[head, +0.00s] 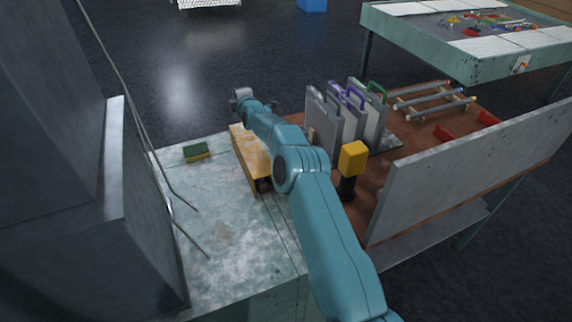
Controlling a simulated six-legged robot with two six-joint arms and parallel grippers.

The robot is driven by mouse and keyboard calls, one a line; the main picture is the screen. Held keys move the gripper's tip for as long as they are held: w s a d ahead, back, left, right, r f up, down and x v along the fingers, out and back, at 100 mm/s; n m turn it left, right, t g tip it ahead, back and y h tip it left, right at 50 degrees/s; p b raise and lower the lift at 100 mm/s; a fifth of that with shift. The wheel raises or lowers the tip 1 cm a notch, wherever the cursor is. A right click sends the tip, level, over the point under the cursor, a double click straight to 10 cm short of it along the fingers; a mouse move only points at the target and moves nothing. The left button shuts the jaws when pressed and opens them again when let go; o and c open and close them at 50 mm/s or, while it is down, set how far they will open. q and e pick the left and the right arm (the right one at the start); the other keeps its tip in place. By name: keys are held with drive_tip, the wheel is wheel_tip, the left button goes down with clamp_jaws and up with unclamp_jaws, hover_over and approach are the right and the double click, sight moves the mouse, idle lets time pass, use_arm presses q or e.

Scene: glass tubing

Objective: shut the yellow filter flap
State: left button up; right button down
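A yellow-orange box (244,160) stands on the pale, worn tabletop, partly covered by my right arm. It may carry the filter flap, but I cannot make out a separate flap or whether it is open. A dark round part (263,185) shows at its near end. My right arm comes in from the lower right and reaches across the box. Its gripper (241,98) is at the far end of the arm, just beyond the box's far end in the picture. The fingers are too small to tell open from shut. My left gripper is not in view.
A yellow block on a black stem (353,158) stands right of my arm. Grey panels with coloured handles (341,120) stand behind it. A tube rack (432,103) and a grey wall panel (470,172) are to the right. A green-yellow sponge (197,152) lies left on the tabletop.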

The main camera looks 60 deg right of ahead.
drive_tip(key=shift+w+a+f, duration=0.1)
drive_tip(key=shift+w, duration=0.15)
drive_tip(key=shift+w+f, duration=0.1)
drive_tip(key=shift+f, duration=0.05)
idle(0.4)
drive_tip(key=shift+s, duration=0.25)
drive_tip(key=b+v, duration=0.5)
drive_tip(key=v, duration=1.1)
drive_tip(key=shift+w+a, duration=0.1)
drive_tip(key=shift+a, duration=0.05)
